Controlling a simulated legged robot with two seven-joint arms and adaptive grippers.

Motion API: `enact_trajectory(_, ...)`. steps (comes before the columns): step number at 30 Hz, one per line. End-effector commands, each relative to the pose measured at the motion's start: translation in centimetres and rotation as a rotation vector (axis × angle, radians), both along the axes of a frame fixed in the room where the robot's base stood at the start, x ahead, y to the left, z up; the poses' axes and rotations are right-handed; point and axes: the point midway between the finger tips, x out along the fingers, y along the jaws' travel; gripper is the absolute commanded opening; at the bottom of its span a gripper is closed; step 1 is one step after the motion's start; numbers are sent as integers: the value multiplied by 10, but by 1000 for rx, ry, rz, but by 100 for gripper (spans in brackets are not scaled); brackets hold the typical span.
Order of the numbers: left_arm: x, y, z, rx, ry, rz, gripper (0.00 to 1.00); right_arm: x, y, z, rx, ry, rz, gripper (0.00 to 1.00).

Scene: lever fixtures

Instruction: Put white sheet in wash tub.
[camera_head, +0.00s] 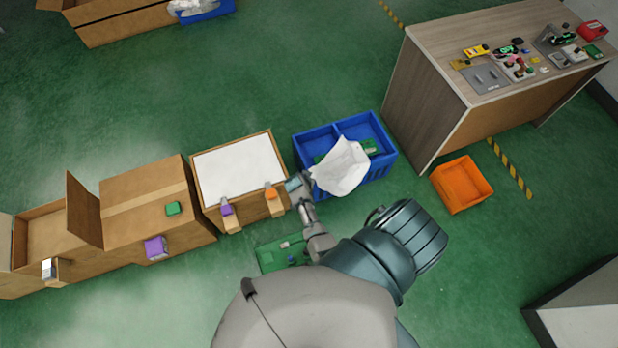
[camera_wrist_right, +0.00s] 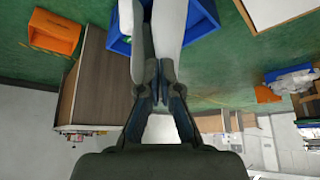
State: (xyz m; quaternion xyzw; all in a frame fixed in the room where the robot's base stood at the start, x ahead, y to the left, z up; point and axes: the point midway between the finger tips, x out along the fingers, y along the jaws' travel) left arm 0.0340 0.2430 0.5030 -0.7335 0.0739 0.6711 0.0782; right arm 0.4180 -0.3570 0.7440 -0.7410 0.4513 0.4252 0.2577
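A crumpled white sheet (camera_head: 342,168) hangs over the front of a blue two-compartment tub (camera_head: 378,169) in the head view, partly covering it. My right gripper (camera_head: 305,181) is at the sheet's left edge, just left of the tub. In the right wrist view my right gripper (camera_wrist_right: 160,72) is closed on the white sheet (camera_wrist_right: 168,28), which extends away from the fingers over the blue tub (camera_wrist_right: 203,20). I cannot tell whether the sheet rests on the tub's rim. A green item shows inside the tub. My left gripper is not in view.
A box with a white top (camera_head: 238,168) stands left of the tub, beside brown cartons (camera_head: 145,195). An orange bin (camera_head: 461,184) and a wooden table (camera_head: 430,90) with small items stand to the right. A green board (camera_head: 282,253) lies on the floor.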

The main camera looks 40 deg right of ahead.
Motion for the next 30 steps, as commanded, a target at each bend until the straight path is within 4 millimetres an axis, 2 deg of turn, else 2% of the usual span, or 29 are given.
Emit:
enact_trajectory(1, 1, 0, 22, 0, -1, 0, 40, -3, 3, 21, 1, -1, 0, 0)
enact_trajectory(6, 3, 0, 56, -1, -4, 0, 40, -12, 12, 56, 0, -3, -1, 0)
enact_trajectory(8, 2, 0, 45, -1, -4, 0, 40, -17, 16, 63, 0, -7, -2, 0)
enact_trajectory(12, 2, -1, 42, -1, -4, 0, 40, -27, 24, 97, 1, -4, -2, 0)
enact_trajectory(15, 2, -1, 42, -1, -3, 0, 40, -32, 28, 115, 1, -2, -1, 0)
enact_trajectory(18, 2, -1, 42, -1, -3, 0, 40, -34, 30, 121, 0, -1, 1, 0)
enact_trajectory(24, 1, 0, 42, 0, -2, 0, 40, -34, 30, 121, 0, 0, 1, 0)
enact_trajectory(27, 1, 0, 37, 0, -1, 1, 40, -25, 31, 127, -2, -4, 23, 0)
enact_trajectory(30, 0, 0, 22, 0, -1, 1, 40, 3, 39, 147, -6, -12, 107, 0)
